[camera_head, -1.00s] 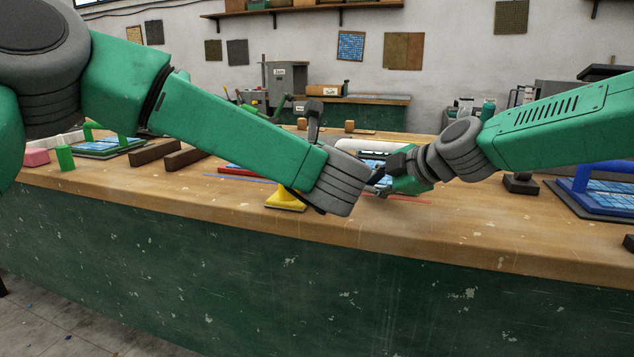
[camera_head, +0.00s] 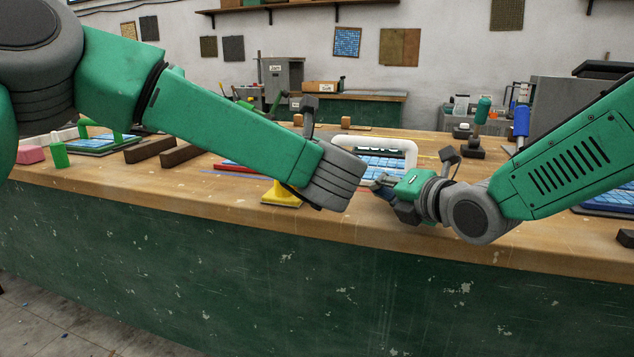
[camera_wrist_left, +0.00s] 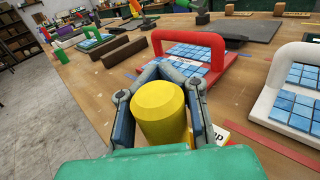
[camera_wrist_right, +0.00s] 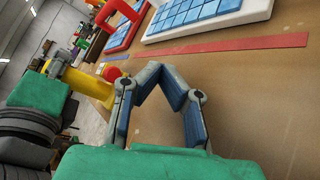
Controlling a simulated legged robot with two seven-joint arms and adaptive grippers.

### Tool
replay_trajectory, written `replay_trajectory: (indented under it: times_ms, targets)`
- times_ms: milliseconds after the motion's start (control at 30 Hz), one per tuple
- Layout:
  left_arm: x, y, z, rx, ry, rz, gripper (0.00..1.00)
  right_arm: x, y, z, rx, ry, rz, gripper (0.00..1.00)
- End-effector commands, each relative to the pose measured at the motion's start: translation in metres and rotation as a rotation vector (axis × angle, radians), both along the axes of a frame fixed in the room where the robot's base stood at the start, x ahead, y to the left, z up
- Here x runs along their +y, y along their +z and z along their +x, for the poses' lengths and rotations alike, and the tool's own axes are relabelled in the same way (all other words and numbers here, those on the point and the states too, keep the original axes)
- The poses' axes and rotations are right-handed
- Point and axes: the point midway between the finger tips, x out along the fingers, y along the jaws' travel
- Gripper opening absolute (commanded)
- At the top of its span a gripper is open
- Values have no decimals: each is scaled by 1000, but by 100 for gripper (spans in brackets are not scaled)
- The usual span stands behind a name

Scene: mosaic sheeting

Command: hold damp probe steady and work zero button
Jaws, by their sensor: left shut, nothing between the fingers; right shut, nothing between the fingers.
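The yellow damp probe (camera_head: 284,195) stands on the bench, partly hidden by my left arm. Its yellow cylinder (camera_wrist_left: 160,112) fills the middle of the left wrist view, above a label partly reading "mp". My left gripper (camera_wrist_left: 170,68) is shut, its fingers on both sides of and behind the cylinder; contact is hidden. In the head view its fingers are hidden by my wrist. My right gripper (camera_head: 377,184) is shut and empty, close right of my left wrist. In the right wrist view its tips (camera_wrist_right: 167,72) lie right of a red round button (camera_wrist_right: 113,73) on the yellow probe, apart from it.
A red-framed tile board (camera_wrist_left: 190,40) and a white-framed one (camera_head: 405,148) lie behind. Red strips (camera_wrist_right: 235,46) lie on the bench. Dark bars (camera_head: 183,154) and a green cylinder (camera_head: 59,154) stand left. The bench's front edge is close.

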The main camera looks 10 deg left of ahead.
Motion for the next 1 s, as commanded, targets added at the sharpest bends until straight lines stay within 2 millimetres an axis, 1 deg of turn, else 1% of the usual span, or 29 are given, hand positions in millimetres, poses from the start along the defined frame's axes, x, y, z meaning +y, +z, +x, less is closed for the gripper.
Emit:
replay_trajectory:
  times_ms: [167, 600, 800, 1000]
  targets:
    - [0, 0, 0, 0, -1, 0, 0, 11, -1, 1, 1, 1, 0, 0]
    - [0, 0, 0, 0, -1, 0, 0, 70, 0, 6, 0, 1, -2, 0]
    - [0, 0, 0, 0, 0, 0, 0, 84, 0, 7, 1, -1, -1, 0]
    - [0, 0, 0, 0, 0, 0, 0, 87, 0, 8, 1, -2, 0, 0]
